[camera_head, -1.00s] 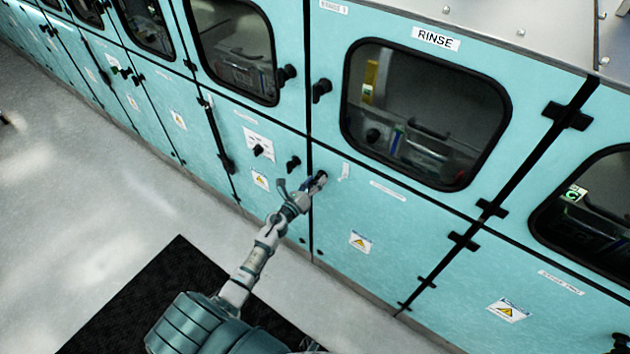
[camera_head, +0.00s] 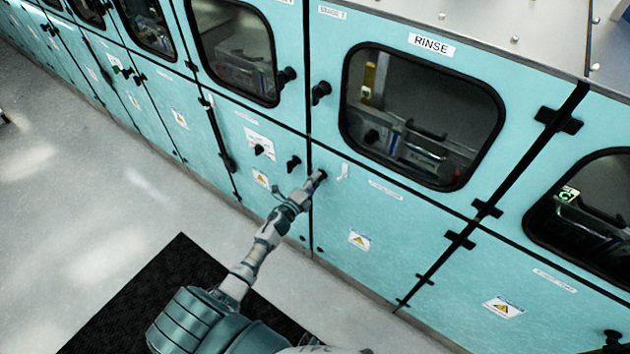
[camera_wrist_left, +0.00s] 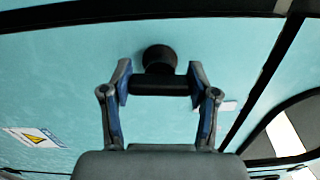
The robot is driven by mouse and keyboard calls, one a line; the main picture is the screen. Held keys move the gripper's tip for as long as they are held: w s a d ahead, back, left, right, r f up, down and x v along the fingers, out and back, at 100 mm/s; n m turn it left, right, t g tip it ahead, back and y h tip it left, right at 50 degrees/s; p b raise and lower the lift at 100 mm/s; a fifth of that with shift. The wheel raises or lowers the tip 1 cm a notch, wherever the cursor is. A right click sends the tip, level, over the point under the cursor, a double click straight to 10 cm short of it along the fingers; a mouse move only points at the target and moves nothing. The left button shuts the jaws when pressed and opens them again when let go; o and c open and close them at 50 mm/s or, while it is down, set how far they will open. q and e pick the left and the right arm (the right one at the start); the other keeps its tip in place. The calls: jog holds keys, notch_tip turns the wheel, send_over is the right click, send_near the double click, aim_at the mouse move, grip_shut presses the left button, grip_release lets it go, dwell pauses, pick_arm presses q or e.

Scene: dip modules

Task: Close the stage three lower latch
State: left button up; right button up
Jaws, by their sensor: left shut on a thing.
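The black lower latch (camera_wrist_left: 158,57) is on the teal lower panel under the RINSE window. In the left wrist view its round hub and crosswise handle bar (camera_wrist_left: 160,88) show between my fingers. My left gripper (camera_wrist_left: 160,82) is shut on this bar, with one blue-padded finger at each end. In the head view my left gripper (camera_head: 318,177) reaches the latch at the panel's upper left corner, and mostly hides it. My right gripper is not in view.
The RINSE window (camera_head: 423,115) is above the lower panel (camera_head: 385,235). Another black latch (camera_head: 293,162) sits just left of the seam, and an upper latch (camera_head: 320,92) sits beside the window. A dark mat (camera_head: 150,300) lies on the open grey floor.

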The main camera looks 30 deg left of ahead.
pick_arm(q)
jog(key=shift+f+n, duration=0.2)
jog(key=shift+n, duration=0.4)
jog(key=o, duration=1)
jog(key=shift+c, duration=0.2)
jog(key=shift+o, duration=1)
jog(key=shift+a, duration=0.15)
jog(key=s+a, duration=0.1)
jog(key=s, duration=1)
jog(key=shift+s, duration=0.4)
